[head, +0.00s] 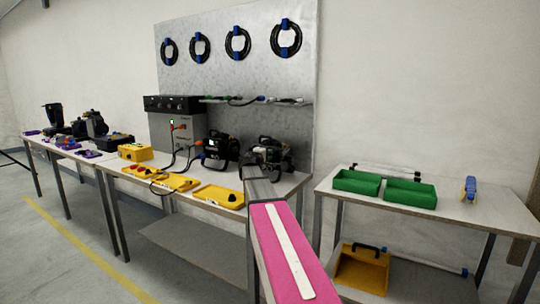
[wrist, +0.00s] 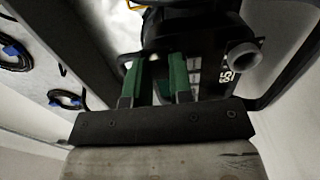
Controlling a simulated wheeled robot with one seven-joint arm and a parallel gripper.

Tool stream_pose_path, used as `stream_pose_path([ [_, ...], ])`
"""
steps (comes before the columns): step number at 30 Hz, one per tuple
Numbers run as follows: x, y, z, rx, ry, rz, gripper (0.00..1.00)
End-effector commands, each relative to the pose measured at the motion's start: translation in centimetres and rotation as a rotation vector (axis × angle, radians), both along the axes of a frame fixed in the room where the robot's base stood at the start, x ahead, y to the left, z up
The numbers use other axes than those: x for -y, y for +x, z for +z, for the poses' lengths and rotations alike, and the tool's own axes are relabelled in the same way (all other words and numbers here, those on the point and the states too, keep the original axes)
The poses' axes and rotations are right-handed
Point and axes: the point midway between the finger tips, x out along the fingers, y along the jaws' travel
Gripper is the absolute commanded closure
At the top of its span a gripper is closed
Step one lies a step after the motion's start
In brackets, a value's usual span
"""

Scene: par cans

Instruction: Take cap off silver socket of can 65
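Can 65 (wrist: 185,25) is a black lamp body at the top of the wrist view, with a white "65" on its side. A silver-grey round socket (wrist: 243,55) sticks out at its right; I cannot tell whether a cap is on it. My gripper (wrist: 160,62) has two green fingers standing apart, with a gap between them, in front of the dark body and left of the silver socket. I see nothing held in the gap. In the head view a black can (head: 268,155) stands at the bench's right end, behind my arm, which hides my gripper.
The workbench (head: 290,186) also carries another black can (head: 216,148) and yellow trays (head: 218,196). Cables hang on the metal panel (head: 200,90) behind. A side table (head: 440,208) with green bins (head: 357,182) stands to the right, with free room on top.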

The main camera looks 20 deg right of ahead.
Motion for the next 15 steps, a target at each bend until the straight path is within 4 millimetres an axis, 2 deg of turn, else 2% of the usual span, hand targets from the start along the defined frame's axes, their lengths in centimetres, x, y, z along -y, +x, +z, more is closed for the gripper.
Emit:
stream_pose_path([
  [15,-0.33,-0.27,0.00,0.000,0.000,0.000,1.00],
])
